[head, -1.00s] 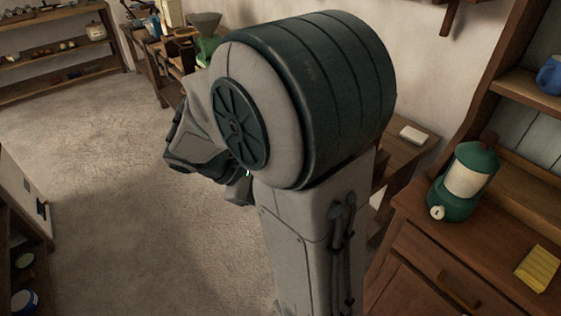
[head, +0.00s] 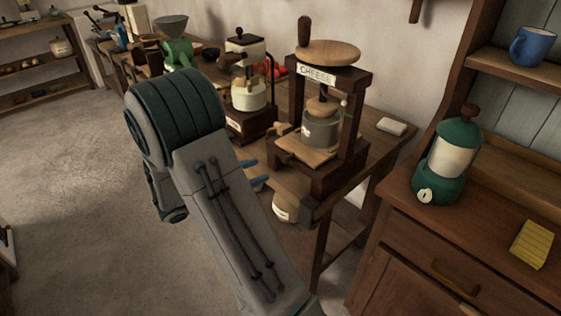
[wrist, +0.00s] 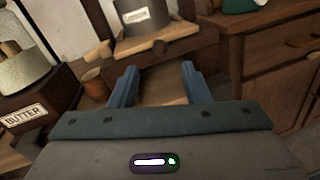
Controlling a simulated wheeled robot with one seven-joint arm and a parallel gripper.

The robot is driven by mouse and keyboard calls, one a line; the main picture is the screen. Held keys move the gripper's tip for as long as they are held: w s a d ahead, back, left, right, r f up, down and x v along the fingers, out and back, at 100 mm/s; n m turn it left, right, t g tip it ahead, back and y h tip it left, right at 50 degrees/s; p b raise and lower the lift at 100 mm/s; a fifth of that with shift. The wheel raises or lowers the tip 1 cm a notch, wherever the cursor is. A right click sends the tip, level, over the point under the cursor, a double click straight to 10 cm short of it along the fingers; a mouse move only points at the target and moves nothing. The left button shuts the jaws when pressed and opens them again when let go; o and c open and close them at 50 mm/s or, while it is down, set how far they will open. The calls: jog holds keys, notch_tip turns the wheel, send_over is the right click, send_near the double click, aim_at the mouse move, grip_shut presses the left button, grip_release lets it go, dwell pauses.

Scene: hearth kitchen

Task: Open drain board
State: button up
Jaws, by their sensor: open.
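The cheese press (head: 328,110), a dark wooden frame with a round top and a "CHEESE" label, stands on a side table. A pale wooden board (head: 293,150), which looks like the drain board, sticks out at its base under the grey pot. My gripper (head: 260,173) is open, its blue fingers low in front of the press and to the left.
A butter device (head: 250,90) stands left of the press, with a green grinder (head: 178,52) farther back. A pale jar (head: 286,208) is below the press. A cabinet (head: 440,235) with a green canister (head: 449,160) is on the right.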

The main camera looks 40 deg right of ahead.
jog(key=s+d, duration=0.1)
jog(key=d, duration=0.7)
jog(key=shift+c, duration=0.3)
grip_shut()
